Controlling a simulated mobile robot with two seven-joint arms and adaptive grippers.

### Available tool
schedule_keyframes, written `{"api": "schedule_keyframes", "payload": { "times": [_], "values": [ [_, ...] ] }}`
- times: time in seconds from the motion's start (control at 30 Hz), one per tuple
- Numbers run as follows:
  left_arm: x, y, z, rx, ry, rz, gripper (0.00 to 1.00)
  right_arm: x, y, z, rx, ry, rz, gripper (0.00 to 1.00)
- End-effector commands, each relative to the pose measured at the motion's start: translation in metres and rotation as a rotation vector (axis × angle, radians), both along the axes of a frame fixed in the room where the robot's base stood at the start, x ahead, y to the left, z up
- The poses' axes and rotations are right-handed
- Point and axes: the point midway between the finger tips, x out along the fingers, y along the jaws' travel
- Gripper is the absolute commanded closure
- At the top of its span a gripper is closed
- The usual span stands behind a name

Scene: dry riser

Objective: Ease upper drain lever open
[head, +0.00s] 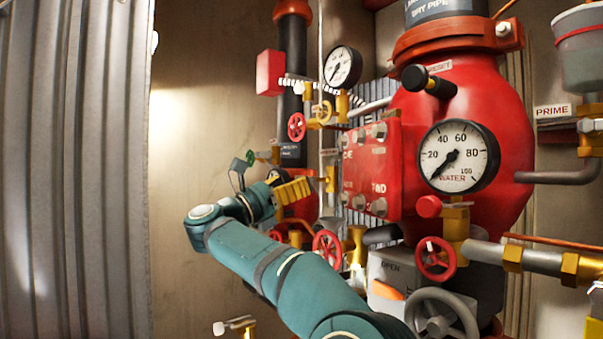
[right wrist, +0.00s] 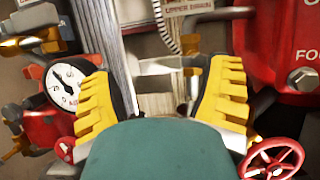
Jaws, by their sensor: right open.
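The label reading UPPER DRAIN (right wrist: 272,8) is at the top of the right wrist view. In the head view the right gripper (head: 303,187) reaches in beside a brass valve (head: 331,178) and hides part of the piping. My left gripper is not in view.
A red box with bolts (head: 370,170) and the red dry-pipe body (head: 465,110) with a water gauge (head: 458,156) stand to the right. Red handwheels (head: 327,248) and a small gauge (right wrist: 68,85) crowd the gripper. Bare wall (head: 205,130) lies left.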

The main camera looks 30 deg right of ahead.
Motion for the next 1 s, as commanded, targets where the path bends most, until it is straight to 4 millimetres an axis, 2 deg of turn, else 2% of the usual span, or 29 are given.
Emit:
{"api": "schedule_keyframes", "payload": {
  "times": [0.2, 0.6, 0.8, 1.0],
  "values": [
    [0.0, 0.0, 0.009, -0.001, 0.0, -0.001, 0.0, 0.001, -0.023, 0.011, 0.0, -0.001, -0.002, 0.22],
    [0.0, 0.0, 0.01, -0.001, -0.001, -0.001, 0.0, 0.002, -0.028, 0.012, -0.001, 0.0, 0.0, 0.21],
    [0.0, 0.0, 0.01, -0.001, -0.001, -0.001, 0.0, 0.002, -0.028, 0.011, 0.0, 0.0, 0.0, 0.91],
    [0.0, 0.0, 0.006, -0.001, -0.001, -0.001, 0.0, 0.002, -0.028, 0.009, -0.001, 0.018, 0.0, 0.91]
  ]
}}
